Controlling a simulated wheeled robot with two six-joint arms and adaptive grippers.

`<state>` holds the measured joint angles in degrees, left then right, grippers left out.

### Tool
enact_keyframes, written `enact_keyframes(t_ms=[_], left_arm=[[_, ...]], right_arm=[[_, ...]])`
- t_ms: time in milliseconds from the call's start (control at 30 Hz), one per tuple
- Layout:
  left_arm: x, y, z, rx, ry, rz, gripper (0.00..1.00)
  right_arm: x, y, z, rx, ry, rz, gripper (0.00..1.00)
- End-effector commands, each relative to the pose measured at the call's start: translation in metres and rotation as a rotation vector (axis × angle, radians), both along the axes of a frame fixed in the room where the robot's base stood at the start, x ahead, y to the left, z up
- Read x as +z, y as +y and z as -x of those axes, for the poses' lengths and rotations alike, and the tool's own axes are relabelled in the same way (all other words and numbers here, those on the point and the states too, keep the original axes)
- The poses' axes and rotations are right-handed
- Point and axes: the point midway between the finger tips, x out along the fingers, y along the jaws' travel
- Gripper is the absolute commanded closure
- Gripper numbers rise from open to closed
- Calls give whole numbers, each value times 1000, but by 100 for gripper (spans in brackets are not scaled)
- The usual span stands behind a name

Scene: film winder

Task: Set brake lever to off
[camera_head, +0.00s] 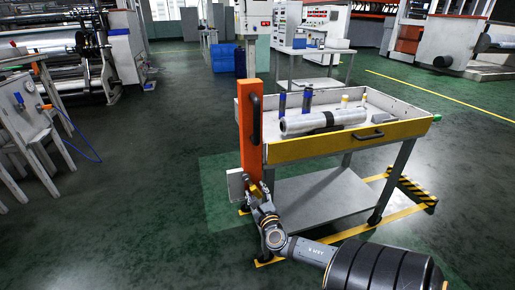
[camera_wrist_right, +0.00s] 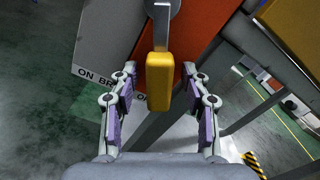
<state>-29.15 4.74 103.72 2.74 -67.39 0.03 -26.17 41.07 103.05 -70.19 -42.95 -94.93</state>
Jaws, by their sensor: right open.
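The brake lever shows in the right wrist view as a yellow handle (camera_wrist_right: 160,82) hanging from a grey metal arm in front of an orange post. Behind it is a white sign with "ON BR" readable and the rest hidden. My right gripper (camera_wrist_right: 159,72) is open, with one finger on each side of the handle; I cannot tell whether either finger touches it. In the head view my right gripper (camera_head: 256,193) is at the lower part of the orange post (camera_head: 248,125), and covers most of the lever. My left gripper is not in view.
A cart tray (camera_head: 350,137) with a wrapped roll (camera_head: 322,120) and several bottles stands right of the post. Its legs and lower shelf (camera_head: 312,200) are close to my right arm. A black-and-yellow barrier (camera_head: 412,188) lies at right.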

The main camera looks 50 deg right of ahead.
Motion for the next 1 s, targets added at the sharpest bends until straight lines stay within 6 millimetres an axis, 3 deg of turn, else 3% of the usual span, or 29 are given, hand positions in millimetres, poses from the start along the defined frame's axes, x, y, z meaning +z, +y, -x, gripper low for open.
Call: enact_keyframes(t_ms=[133,533,700,1000], left_arm=[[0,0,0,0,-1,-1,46],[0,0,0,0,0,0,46],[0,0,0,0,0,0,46],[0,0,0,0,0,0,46]], right_arm=[[-1,9,15,3,4,0,53],[-2,55,90,0,4,-1,53],[0,62,101,0,1,0,53],[0,62,102,0,1,1,53]])
